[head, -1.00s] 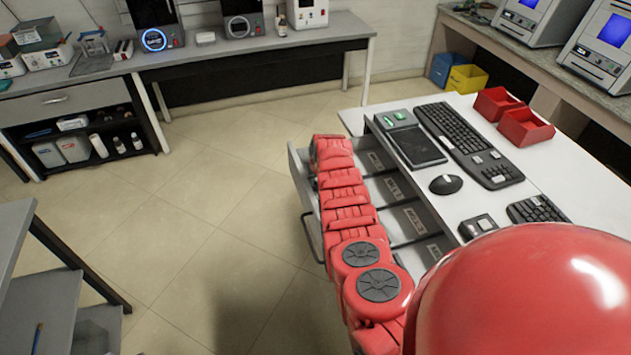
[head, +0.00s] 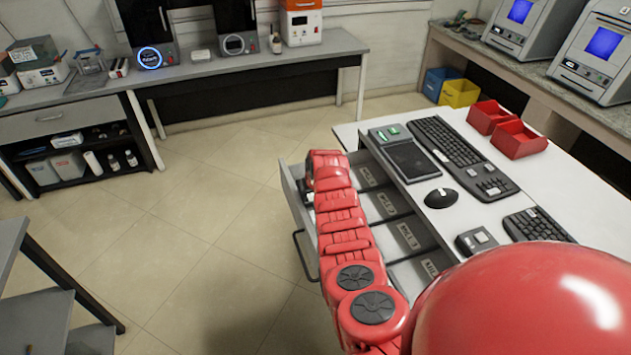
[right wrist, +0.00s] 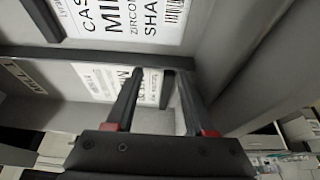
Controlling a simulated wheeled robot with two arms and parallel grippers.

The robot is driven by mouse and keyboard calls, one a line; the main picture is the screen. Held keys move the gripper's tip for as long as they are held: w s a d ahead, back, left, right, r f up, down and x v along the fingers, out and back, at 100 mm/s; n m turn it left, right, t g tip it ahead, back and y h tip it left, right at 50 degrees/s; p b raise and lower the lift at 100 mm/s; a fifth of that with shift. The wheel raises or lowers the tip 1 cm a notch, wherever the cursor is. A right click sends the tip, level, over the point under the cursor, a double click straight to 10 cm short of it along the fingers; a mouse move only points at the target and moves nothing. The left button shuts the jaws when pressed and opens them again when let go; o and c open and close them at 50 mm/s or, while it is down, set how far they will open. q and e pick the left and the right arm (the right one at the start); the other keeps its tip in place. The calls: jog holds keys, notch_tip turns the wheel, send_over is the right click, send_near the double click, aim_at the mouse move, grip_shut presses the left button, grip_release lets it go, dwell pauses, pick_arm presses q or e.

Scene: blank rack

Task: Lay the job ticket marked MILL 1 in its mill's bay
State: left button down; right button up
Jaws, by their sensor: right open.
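My right gripper (right wrist: 160,76) is open, its two dark fingers reaching down into the drawer. In the right wrist view, a white printed ticket (right wrist: 100,82) lies in a bay beside and behind the fingers; its number cannot be read. In the head view, the open drawer (head: 303,214) has several bays with label plates, one reading like MILL 3 (head: 408,237). My red right arm covers part of the drawer and hides the fingers there. My left gripper is out of view.
The drawer sits under a white desk with a keyboard (head: 455,155), a black mouse (head: 441,198) and two red bins (head: 519,140). Thin dividers separate the bays. Open floor (head: 210,225) lies left of the drawer.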

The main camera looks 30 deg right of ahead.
jog(key=shift+s+a+r, duration=0.15)
jog(key=shift+s+r, duration=0.1)
jog(key=shift+r, duration=0.4)
jog(key=b+v, duration=0.2)
jog(key=v, duration=1.3)
jog(key=shift+b, duration=0.3)
